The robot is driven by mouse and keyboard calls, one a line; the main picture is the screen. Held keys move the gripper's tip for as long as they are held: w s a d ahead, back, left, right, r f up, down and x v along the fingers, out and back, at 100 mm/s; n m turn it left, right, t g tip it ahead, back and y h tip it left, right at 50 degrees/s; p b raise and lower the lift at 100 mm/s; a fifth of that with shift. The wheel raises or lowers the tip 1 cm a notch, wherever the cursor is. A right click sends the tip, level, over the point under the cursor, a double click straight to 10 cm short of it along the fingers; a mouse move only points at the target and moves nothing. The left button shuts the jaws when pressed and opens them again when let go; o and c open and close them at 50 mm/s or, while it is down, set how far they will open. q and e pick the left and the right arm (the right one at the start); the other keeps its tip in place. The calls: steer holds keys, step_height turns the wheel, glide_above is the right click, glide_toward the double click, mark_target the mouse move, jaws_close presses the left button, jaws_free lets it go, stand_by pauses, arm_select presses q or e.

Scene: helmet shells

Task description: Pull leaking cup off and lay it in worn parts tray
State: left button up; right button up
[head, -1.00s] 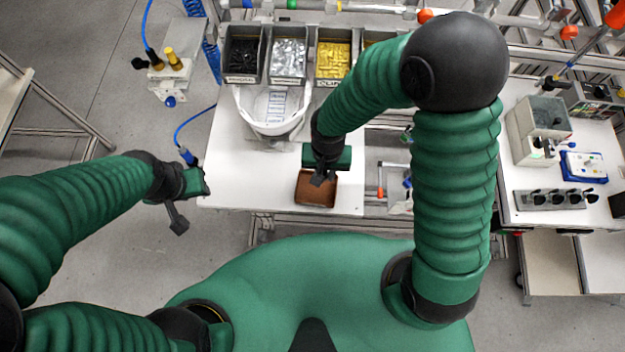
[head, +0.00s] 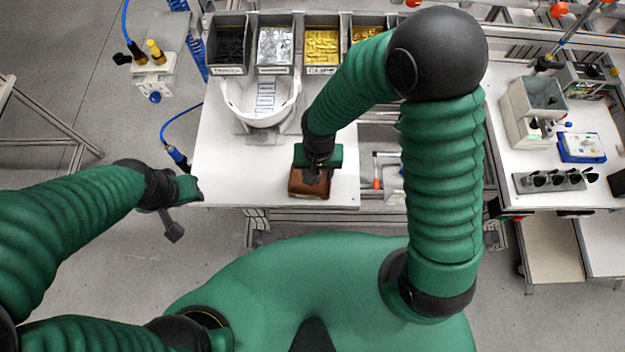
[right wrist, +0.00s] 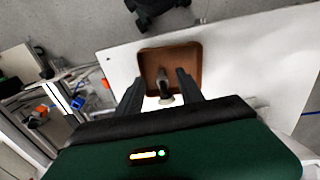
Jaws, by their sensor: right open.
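The brown tray (head: 297,190), which I take for the worn parts tray, lies near the front edge of the white table. My right gripper (head: 313,178) is over it and hides part of it. In the right wrist view the gripper's two fingers (right wrist: 160,90) are spread apart over the tray (right wrist: 183,55). A small grey piece with a pale end, probably the cup (right wrist: 162,82), shows between them without visible finger contact. Its exact height in the tray is unclear. My left gripper (head: 185,212) hangs by the table's left edge; its finger opening cannot be made out.
A white helmet shell (head: 260,105) stands behind the tray, before several parts bins (head: 275,50). A blue-hosed tool (head: 177,157) is near my left gripper. A side table (head: 525,190) with devices stands at the right. The white table left of the tray is clear.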

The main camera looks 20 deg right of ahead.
arm_select(q)
steer(key=shift+w+a+f, duration=0.15)
steer(key=shift+w+f, duration=0.05)
steer(key=shift+f, duration=0.15)
arm_select(e)
step_height(320, 180, up, 17)
steer(key=shift+w+f, duration=0.15)
steer(key=s+d+f+n+t+b, duration=0.1)
steer(key=d+f+b, duration=0.2)
steer(key=f, duration=0.3)
steer(key=d+f+n+b, duration=0.1)
steer(key=d+f+b, duration=0.2)
steer(key=f+b, duration=0.2)
steer(key=s+d+f+n+t+b, duration=0.1)
steer(key=d+f+b, duration=0.1)
steer(key=f+b, duration=0.2)
steer(key=shift+s+d+f+t, duration=0.15)
steer(key=shift+d+f, duration=0.05)
steer(key=shift+f, duration=0.6)
steer(key=shift+s+d+f+t, duration=0.15)
steer(key=shift+d+f, duration=0.05)
steer(key=shift+f, duration=0.6)
steer(key=shift+d+r, duration=0.1)
steer(key=shift+r, duration=0.15)
arm_select(q)
steer(key=s+x, duration=0.2)
steer(key=x, duration=0.9)
steer(key=shift+s+f, duration=0.3)
